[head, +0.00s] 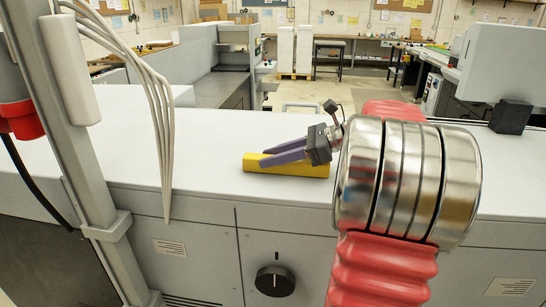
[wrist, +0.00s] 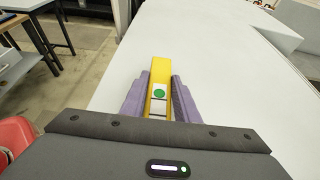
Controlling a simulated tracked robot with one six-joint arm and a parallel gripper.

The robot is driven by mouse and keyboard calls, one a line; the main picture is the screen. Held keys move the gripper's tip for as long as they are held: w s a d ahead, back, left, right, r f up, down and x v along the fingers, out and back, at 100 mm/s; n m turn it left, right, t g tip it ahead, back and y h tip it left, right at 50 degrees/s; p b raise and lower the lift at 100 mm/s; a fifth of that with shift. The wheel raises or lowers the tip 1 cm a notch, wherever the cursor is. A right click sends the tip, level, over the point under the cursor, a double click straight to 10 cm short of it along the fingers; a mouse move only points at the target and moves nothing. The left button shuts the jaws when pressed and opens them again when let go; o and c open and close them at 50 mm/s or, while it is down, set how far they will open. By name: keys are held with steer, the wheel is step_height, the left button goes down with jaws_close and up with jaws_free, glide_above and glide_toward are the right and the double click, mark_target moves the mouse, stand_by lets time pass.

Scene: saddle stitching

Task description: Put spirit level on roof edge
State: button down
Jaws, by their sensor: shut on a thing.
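The spirit level is a yellow bar (head: 300,170) on the white top of the grey machine in the head view. In the wrist view the yellow spirit level (wrist: 161,73) lies lengthwise between the fingers, with a green round spot and white patches on its upper face. My gripper (head: 264,158) has two purple fingers and is shut on the level; the fingers also show in the wrist view (wrist: 160,92) on either side of it. The level appears to lie on or just above the surface; I cannot tell which. I cannot make out a roof edge by name.
The white machine top (head: 210,140) is broad and mostly clear. Pale cables (head: 160,110) hang beside a grey post (head: 70,130) at left. A grey box (head: 505,65) on a black foot stands at right. A dark knob (head: 274,281) sits on the machine front.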

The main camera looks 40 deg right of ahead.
steer(key=c, duration=1.4)
jaws_free()
steer(key=shift+o, duration=0.2)
steer(key=v, duration=1.2)
steer(key=shift+s, duration=0.1)
